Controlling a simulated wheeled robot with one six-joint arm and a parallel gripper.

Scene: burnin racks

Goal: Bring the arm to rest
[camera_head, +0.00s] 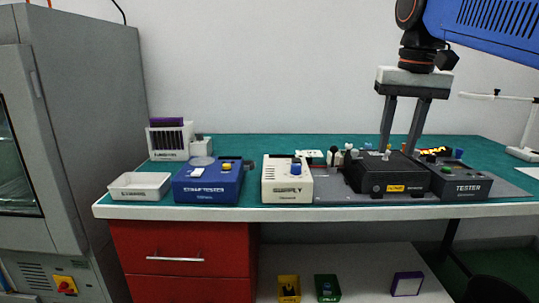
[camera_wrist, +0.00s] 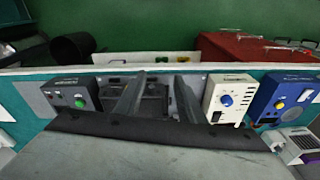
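My gripper (camera_head: 397,151) hangs downward at the right of the head view, over the black box (camera_head: 385,175) on the bench. Its two grey fingers are spread apart with nothing seen between them. In the head view their tips overlap the back of the black box; I cannot tell the exact gap. In the wrist view the fingers of my gripper (camera_wrist: 158,85) stand apart in front of a dark fixture, with no object held.
The green-topped bench (camera_head: 250,148) holds a white supply unit (camera_head: 287,181), a blue unit (camera_head: 208,183), a white tray (camera_head: 140,186) and a tester (camera_head: 460,183). A grey cabinet (camera_head: 90,90) stands left. Red drawers (camera_head: 180,245) and small bins sit below.

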